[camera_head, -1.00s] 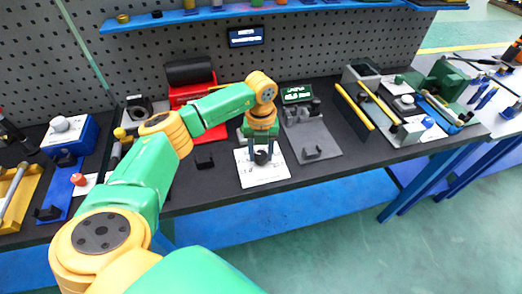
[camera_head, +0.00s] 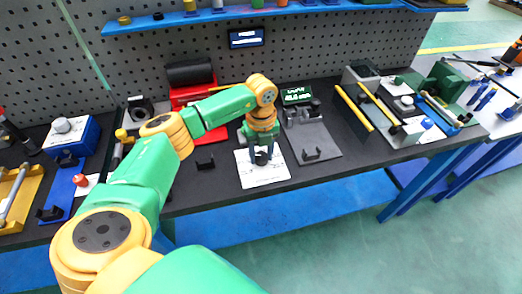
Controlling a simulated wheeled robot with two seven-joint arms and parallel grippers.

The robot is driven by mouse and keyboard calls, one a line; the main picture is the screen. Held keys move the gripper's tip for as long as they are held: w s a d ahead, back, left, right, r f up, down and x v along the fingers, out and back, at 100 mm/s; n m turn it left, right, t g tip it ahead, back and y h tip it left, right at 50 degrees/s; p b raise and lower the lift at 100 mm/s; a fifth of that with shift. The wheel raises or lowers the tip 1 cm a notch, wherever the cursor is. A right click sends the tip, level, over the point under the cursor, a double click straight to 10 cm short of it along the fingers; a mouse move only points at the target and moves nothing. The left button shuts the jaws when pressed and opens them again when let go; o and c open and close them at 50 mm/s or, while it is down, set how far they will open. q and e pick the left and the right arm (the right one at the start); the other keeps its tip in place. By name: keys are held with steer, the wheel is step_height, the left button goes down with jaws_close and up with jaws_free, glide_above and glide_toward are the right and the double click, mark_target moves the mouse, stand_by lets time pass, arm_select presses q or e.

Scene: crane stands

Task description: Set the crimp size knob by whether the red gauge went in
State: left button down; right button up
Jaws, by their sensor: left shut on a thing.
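My left gripper (camera_head: 262,155) points down over a white plate (camera_head: 262,174) near the front of the bench. It is shut on a small black knob (camera_head: 262,158) that stands on this plate. The knob's pointer and the plate's marks are too small to read. No red gauge can be told for sure in this view. My right gripper is not in view.
A grey fixture (camera_head: 315,140) with a green display (camera_head: 297,96) stands to the right. A red box (camera_head: 190,93) stands behind my arm. Yellow bars (camera_head: 355,107) and a blue block (camera_head: 75,133) lie farther out. A shelf (camera_head: 160,21) runs above the bench.

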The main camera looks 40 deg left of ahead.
mark_target(261, 156)
arm_select(q)
steer(key=shift+c, duration=1.8)
jaws_free()
steer(key=shift+s+d+f, duration=0.1)
step_height(261, 156, up, 7)
steer(key=shift+r+b, duration=0.1)
steer(key=shift+b, duration=0.6)
